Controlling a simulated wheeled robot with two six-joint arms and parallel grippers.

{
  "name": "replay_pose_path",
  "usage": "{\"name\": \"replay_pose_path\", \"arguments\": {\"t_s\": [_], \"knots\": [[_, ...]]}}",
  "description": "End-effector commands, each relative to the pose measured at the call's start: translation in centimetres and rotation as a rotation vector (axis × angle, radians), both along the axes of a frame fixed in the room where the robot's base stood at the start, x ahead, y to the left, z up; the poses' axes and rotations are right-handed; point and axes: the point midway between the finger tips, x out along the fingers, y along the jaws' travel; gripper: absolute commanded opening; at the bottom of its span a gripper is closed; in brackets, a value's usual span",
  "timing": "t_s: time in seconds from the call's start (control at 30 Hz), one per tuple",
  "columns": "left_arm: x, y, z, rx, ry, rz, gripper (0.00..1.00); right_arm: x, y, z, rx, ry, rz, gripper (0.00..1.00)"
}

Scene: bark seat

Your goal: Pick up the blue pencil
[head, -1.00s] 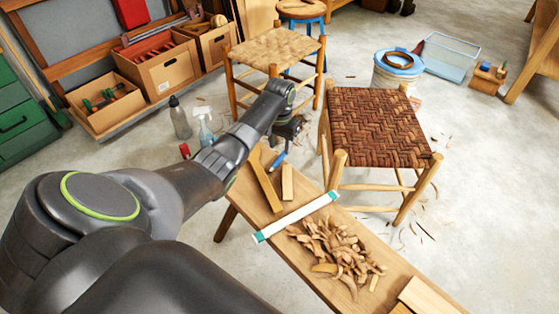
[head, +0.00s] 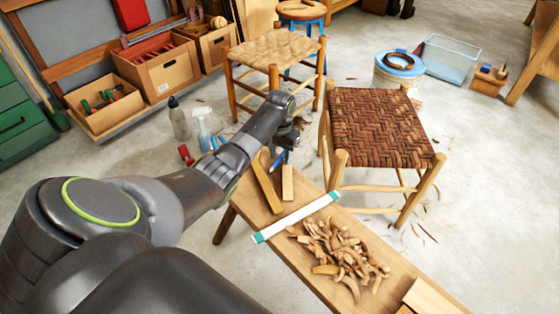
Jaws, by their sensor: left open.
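The blue pencil (head: 278,160) lies near the far end of the wooden bench (head: 400,262), beside two wooden pieces. My left gripper (head: 287,153) is at the pencil's far end, pointing down over it, and is open. The gripper partly hides that end of the pencil. I cannot tell whether the jaws touch it. My right gripper is not in view.
Two wood strips (head: 266,184) lie close to the pencil. A chair with a brown woven seat (head: 380,127) stands close on the right.

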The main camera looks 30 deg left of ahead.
Motion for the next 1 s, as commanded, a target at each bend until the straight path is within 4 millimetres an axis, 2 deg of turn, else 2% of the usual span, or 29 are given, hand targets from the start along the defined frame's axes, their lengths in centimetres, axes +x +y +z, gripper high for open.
{"name": "replay_pose_path", "arguments": {"t_s": [0.27, 0.57, 1.0], "knots": [[-0.01, -0.01, -0.05, 0.0, 0.0, 0.0, 0.39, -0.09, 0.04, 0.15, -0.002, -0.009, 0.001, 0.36], [0.0, -0.02, -0.04, 0.0, 0.0, 0.0, 0.0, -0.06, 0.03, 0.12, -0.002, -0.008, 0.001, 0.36], [0.01, -0.01, 0.05, 0.0, 0.0, 0.0, 0.0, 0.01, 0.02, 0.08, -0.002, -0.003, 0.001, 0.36]]}}
